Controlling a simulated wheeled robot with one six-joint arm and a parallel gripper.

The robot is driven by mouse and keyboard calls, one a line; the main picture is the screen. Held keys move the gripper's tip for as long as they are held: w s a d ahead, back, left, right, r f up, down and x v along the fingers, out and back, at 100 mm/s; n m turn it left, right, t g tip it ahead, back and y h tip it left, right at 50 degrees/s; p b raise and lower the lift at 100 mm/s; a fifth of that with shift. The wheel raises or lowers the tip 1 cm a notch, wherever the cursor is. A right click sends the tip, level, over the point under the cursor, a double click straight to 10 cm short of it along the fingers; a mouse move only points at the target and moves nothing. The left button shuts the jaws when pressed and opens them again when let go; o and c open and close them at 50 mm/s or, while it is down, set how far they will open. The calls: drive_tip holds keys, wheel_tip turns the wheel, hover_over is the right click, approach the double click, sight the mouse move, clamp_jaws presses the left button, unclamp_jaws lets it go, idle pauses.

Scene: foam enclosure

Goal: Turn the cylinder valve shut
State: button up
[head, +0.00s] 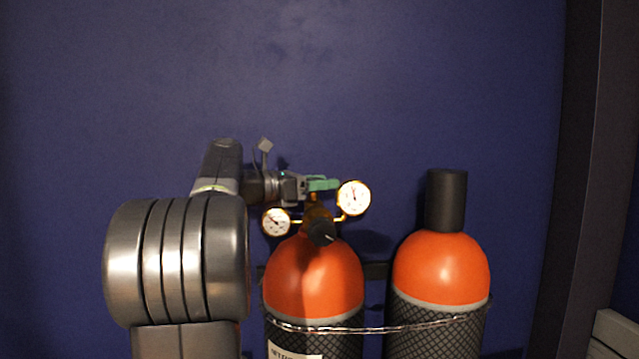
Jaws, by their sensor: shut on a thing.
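The left orange-topped cylinder (314,278) stands upright, with a brass valve and regulator on its neck. Two round white gauges sit on it, a left gauge (276,222) and a higher right gauge (354,198). A black knob (321,232) faces me below them. A green valve handle (323,183) shows at the top of the valve. My gripper (308,187) reaches in from the left at that height and is shut on the green handle. The fingertips are small in view, and how far they wrap the handle cannot be told.
A second orange-topped cylinder (441,268) with a black cap (446,200) stands to the right. A chain (375,329) runs across both cylinders. A blue wall (450,80) is close behind. A dark post (590,180) stands at the right. Space above the cylinders is clear.

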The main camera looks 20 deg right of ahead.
drive_tip(key=shift+g, duration=0.3)
drive_tip(key=m+g, duration=0.4)
drive_tip(key=g, duration=0.1)
drive_tip(key=shift+s+g+y, duration=0.15)
drive_tip(key=shift+g+y, duration=0.15)
drive_tip(key=m+g+y, duration=0.1)
drive_tip(key=m+g, duration=0.1)
drive_tip(key=g, duration=0.1)
drive_tip(key=shift+s, duration=0.2)
drive_tip(key=shift+a+f+m+g+y+b, duration=0.1)
drive_tip(key=shift+f+m+g+y+b, duration=0.1)
drive_tip(key=shift+m+g+y+b, duration=0.35)
drive_tip(key=shift+s+m+g+b, duration=0.1)
drive_tip(key=shift+m+g+b, duration=0.45)
drive_tip(key=shift+b, duration=0.55)
drive_tip(key=shift+s+r+m+g+y+b, duration=0.15)
drive_tip(key=shift+m+g+y+b, duration=0.15)
drive_tip(key=shift+g+y+b, duration=0.75)
drive_tip(key=shift+t+h+b, duration=0.25)
drive_tip(key=shift+h+b, duration=0.05)
drive_tip(key=shift+h, duration=0.1)
drive_tip(key=o, duration=1)
drive_tip(key=shift+c, duration=0.2)
drive_tip(key=shift+r, duration=0.15)
